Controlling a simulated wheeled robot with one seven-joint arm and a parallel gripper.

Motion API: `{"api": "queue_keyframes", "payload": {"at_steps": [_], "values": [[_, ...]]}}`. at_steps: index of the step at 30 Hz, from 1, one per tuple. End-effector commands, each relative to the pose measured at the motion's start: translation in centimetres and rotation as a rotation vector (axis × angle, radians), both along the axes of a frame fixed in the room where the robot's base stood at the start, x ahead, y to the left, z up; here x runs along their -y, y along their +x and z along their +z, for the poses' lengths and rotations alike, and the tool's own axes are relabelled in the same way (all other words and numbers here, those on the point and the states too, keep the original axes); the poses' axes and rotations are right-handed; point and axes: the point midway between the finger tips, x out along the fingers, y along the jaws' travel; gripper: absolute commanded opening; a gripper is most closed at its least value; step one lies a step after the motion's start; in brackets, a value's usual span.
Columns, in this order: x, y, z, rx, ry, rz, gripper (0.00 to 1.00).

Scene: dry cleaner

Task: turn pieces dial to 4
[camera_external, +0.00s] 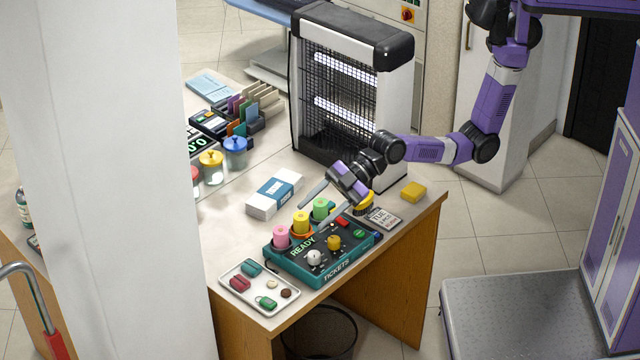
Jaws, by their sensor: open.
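The teal ticket machine (290,271) sits near the front edge of the counter, marked "TICKETS" on its front, with a lit "READY" display. Its top carries a white dial (314,258) and a yellow knob (334,242). Their labels and the white dial's pointer setting are too small to read, so I cannot tell which is the pieces dial. My gripper (312,218) reaches in from the right above the back of the machine. Its fingers are apart and empty, near the yellow and green ticket rolls, and do not touch either dial.
Pink (281,238), yellow (301,222) and green (320,209) rolls stand behind the machine's panel. A tall heater-like unit (398,110) stands behind.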

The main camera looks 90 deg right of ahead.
Motion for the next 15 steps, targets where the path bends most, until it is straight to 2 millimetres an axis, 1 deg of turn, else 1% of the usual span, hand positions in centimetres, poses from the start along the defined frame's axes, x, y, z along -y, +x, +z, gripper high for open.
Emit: {"api": "queue_keyframes", "payload": {"at_steps": [1, 3, 6, 8, 11, 12, 14, 15], "values": [[-1.1, 1.2, 0.4, 0.003, -0.084, 0.053, 0.53], [-2.2, 2.2, 0.2, -0.004, -0.212, 0.134, 0.53], [-3.0, 3.2, -0.3, -0.024, -0.413, 0.259, 0.53], [-3.0, 3.6, -0.7, -0.039, -0.541, 0.341, 0.53], [-2.0, 3.8, -1.5, -0.085, -0.764, 0.496, 0.53], [-1.3, 3.5, -2.0, -0.112, -0.850, 0.565, 0.53], [0.0, 2.8, -2.8, -0.157, -0.964, 0.669, 0.53], [1.0, 2.0, -3.6, -0.192, -1.028, 0.743, 0.53]]}}
